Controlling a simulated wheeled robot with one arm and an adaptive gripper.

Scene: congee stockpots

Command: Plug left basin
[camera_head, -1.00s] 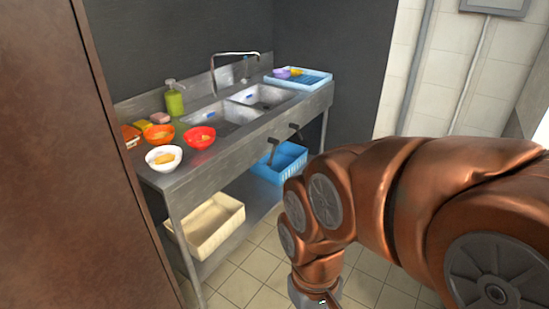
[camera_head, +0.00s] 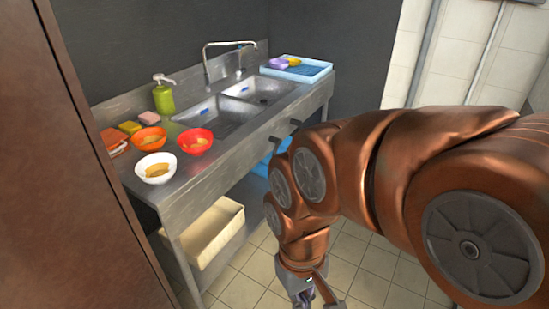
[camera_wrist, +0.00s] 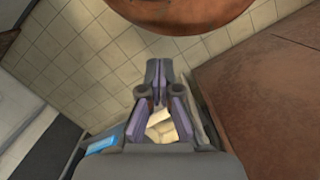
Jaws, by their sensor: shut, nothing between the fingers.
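A steel sink unit with two basins stands against the dark wall. The left basin (camera_head: 220,117) is the nearer one, and the right basin (camera_head: 262,88) lies beyond it. Black handles (camera_head: 274,140) stick out of the unit's front, below the basins. I cannot make out a plug or the drain. My gripper (camera_wrist: 162,65) is in front of the unit, low over the floor and away from the basins. Its fingers are together and empty in the wrist view. In the head view only part of it shows at the bottom edge.
A white bowl (camera_head: 155,168), a red bowl (camera_head: 195,141) and an orange bowl (camera_head: 149,139) stand on the counter's left. A green soap bottle (camera_head: 163,97) and a blue tray (camera_head: 298,68) stand farther back. A cream crate (camera_head: 205,238) is underneath. A brown panel (camera_head: 60,180) is close on the left.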

